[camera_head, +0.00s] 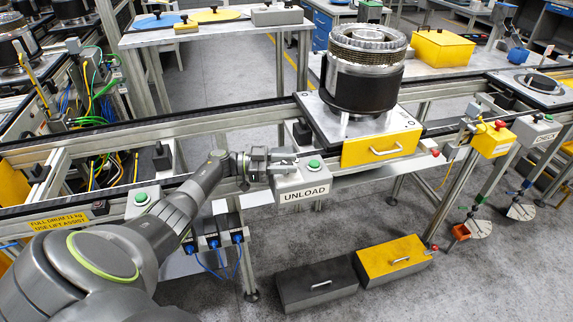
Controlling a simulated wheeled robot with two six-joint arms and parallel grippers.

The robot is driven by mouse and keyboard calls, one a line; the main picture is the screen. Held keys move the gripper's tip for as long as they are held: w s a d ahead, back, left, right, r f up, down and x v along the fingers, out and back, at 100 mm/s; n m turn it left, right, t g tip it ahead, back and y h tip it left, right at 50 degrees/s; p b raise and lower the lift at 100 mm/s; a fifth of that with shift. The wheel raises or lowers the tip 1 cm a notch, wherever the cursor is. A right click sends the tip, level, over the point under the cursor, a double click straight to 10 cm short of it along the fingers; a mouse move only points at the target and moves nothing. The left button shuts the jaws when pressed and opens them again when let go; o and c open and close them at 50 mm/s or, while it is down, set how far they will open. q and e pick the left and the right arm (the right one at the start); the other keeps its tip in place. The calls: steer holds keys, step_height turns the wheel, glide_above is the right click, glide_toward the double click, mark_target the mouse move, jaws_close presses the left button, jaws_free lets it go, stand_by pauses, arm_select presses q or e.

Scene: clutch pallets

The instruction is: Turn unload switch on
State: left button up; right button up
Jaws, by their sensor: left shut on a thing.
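The unload switch box (303,190) is a light grey box with a black "UNLOAD" label on its front and a green button (314,164) on top. It is mounted on the near side of the conveyor rail. My left gripper (284,159) reaches in from the left and is at the left part of the box top, beside the green button. It is shut on the unload switch, which its fingers mostly hide, so the switch's position cannot be told. My right gripper is not in view.
A pallet (384,146) with a yellow front carries a large black-and-metal clutch (364,72) on the conveyor, right of the box. Another grey box with a green button (141,199) is at left. A black case (315,284) and a yellow case (392,260) lie on the floor.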

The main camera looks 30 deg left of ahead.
arm_select(q)
steer(key=o, duration=0.9)
steer(key=shift+o, duration=0.2)
steer(key=b+v, duration=0.2)
steer(key=v, duration=0.5)
steer(key=shift+s+a, duration=0.15)
steer(key=shift+a, duration=0.05)
steer(key=shift+f, duration=0.15)
